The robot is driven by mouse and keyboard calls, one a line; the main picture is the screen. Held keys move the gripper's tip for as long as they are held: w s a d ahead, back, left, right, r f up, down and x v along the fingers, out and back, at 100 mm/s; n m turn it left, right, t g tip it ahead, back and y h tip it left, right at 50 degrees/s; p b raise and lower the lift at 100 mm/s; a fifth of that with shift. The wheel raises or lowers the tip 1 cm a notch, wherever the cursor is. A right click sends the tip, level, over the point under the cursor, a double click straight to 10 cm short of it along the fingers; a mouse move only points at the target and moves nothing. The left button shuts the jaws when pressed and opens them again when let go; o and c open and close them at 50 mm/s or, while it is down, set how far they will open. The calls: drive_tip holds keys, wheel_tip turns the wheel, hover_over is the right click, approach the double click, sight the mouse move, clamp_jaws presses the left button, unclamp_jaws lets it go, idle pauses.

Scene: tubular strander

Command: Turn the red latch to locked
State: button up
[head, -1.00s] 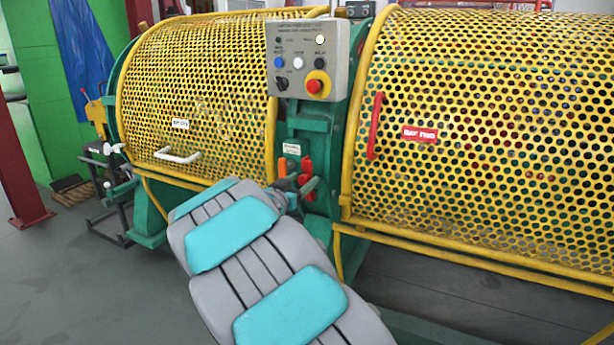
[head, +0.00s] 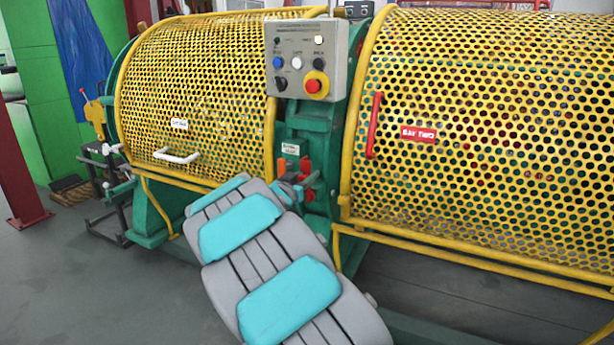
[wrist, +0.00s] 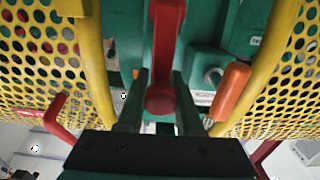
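The red latch (head: 306,172) is on the green post between the two yellow guards, below the control box. In the wrist view the red latch (wrist: 165,45) is a long bar ending in a round knob. My gripper (wrist: 159,85) has its two dark fingers apart, one on each side of the latch, with the knob between them. I cannot tell whether either finger touches it. In the head view my gripper (head: 300,188) is at the latch, partly hidden by my arm.
An orange handle (wrist: 231,90) is close beside the latch; it also shows in the head view (head: 282,168). The grey control box (head: 308,58) is above. Yellow perforated guards (head: 200,95) flank the post. A red guard handle (head: 374,125) is to the right. Floor is clear at lower left.

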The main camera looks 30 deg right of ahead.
clamp_jaws()
idle(0.9)
